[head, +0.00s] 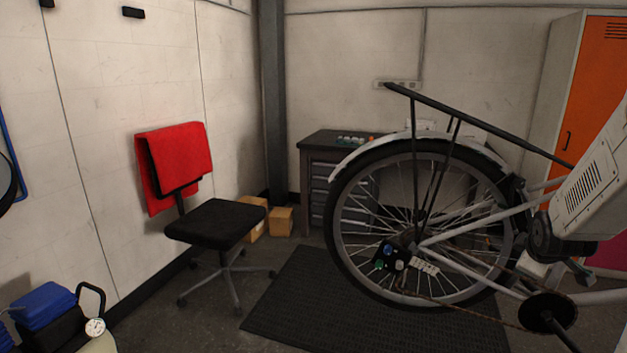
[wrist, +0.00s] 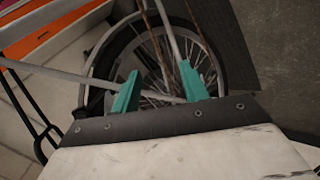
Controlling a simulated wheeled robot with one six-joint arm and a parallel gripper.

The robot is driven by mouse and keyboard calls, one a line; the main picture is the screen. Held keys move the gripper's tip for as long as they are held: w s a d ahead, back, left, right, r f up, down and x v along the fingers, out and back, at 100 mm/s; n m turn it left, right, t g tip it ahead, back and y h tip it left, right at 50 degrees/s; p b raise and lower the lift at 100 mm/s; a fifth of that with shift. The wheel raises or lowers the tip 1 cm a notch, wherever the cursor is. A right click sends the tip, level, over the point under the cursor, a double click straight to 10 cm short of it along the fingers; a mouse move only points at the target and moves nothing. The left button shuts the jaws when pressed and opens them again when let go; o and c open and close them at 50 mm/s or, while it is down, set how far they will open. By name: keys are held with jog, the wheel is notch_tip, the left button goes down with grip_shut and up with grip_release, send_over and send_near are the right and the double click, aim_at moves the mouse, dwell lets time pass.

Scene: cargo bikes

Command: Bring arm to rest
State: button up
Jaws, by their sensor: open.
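My gripper (wrist: 160,80) shows in the wrist view with its two teal fingers apart and nothing between them. Behind the fingers are the spokes, tyre and frame tubes of a bike wheel (wrist: 158,45). I cannot tell how far they are from the fingers. In the head view, a white part of my arm (head: 598,185) reaches in from the right edge, in front of the bike's frame.
A black chair (head: 215,222) with a red cloth (head: 180,160) stands left of the bike. A drawer cabinet (head: 312,180) and cardboard boxes (head: 281,221) are behind. A dark mat (head: 290,295) lies under the wheel. An orange locker (head: 597,85) stands back right.

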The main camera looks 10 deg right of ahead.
jog(key=s+a+r+m+g+y, duration=0.1)
jog(key=s+a+r+m+y, duration=0.1)
jog(key=s+a, duration=0.4)
jog(key=s+a+r+m+g+y, duration=0.2)
jog(key=s+a+r, duration=0.2)
jog(key=a, duration=1.2)
jog(key=s+a+r+m+g+y, duration=0.2)
jog(key=s+a+r, duration=0.1)
jog(key=s+a, duration=0.6)
jog(key=a, duration=0.2)
jog(key=shift+s+a, duration=0.35)
jog(key=shift+r, duration=0.1)
